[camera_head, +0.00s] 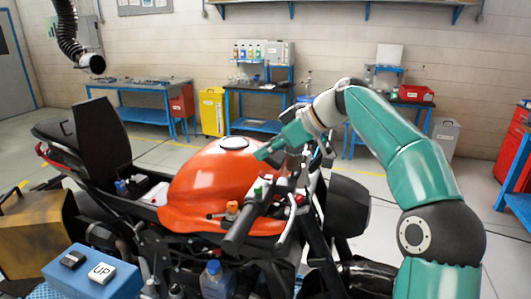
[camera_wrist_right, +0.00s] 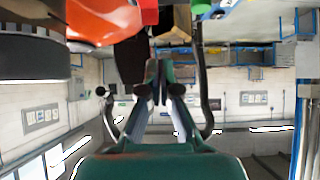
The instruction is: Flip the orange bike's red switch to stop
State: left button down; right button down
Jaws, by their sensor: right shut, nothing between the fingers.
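The orange bike (camera_head: 205,180) stands on the left and middle of the head view, its handlebar with grips and small controls (camera_head: 258,196) facing me. A small red part (camera_head: 299,198) shows among these controls; its setting is too small to read. My right gripper (camera_head: 262,153) reaches in from the right above the handlebar, beside the tank. It is shut and empty, apart from the controls. In the right wrist view the shut fingers (camera_wrist_right: 157,68) show in the middle, with a red part (camera_wrist_right: 149,12) and the orange tank (camera_wrist_right: 95,18) at the top. My left gripper is not in view.
A blue box with an UP button (camera_head: 102,272) is at the lower left. A black hose (camera_head: 68,35) hangs at the upper left. Blue workbenches (camera_head: 140,95) and a yellow bin (camera_head: 212,110) line the back wall.

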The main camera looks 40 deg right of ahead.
pick_arm(q)
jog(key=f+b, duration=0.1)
jog(key=b, duration=0.1)
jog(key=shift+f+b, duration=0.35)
jog(key=shift+b, duration=0.05)
pick_arm(e)
jog(key=s+d+r, duration=0.2)
jog(key=s+d, duration=0.3)
jog(key=s, duration=0.3)
jog(key=shift+s, duration=0.3)
